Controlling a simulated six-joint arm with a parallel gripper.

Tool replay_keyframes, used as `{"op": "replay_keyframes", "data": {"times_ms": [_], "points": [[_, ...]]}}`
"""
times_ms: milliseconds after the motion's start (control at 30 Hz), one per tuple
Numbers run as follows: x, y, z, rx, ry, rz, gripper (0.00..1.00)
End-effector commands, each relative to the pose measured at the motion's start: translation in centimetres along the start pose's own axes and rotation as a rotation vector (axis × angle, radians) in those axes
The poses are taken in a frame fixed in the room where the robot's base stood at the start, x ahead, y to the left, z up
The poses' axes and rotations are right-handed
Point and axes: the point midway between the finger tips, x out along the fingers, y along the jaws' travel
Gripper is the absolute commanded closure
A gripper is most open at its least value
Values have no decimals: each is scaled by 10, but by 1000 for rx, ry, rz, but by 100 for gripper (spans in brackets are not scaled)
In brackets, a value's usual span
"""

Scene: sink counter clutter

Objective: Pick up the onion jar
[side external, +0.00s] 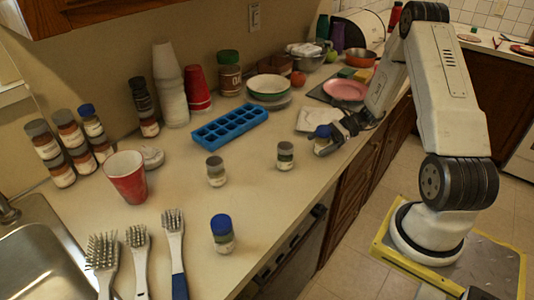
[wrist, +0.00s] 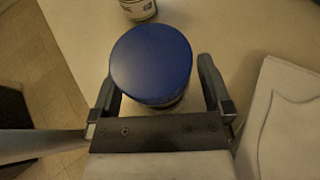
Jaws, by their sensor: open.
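My gripper (side external: 343,130) is open at the counter's right edge. A blue-lidded jar (side external: 322,131) is at its fingers, partly hidden by them in the side view. In the wrist view the blue lid (wrist: 151,62) lies between my two open fingers, with a small gap showing on the right. Other small jars stand on the counter: a grey-lidded one (side external: 285,156), another grey-lidded one (side external: 216,171) and a blue-lidded one (side external: 222,234) at the front. The labels are too small to read, so I cannot tell which jar is the onion jar.
A blue ice tray (side external: 230,127), a red cup (side external: 127,177), stacked jars (side external: 62,150) and brushes (side external: 173,252) stand or lie further left. A pale square item (side external: 312,119) lies beside my gripper. A pink plate (side external: 345,90) is behind. The counter's middle has free room.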

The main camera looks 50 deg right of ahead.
Motion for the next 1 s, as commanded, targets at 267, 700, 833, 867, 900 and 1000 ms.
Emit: {"op": "replay_keyframes", "data": {"times_ms": [267, 700, 833, 867, 900, 1000], "points": [[0, 0, 0, 0, 0, 0, 0], [0, 0, 0, 0, 0, 0, 92], [0, 0, 0, 0, 0, 0, 98], [0, 0, 0, 0, 0, 0, 98], [0, 0, 0, 0, 0, 0, 98], [-1, 0, 1, 0, 0, -1, 98]]}}
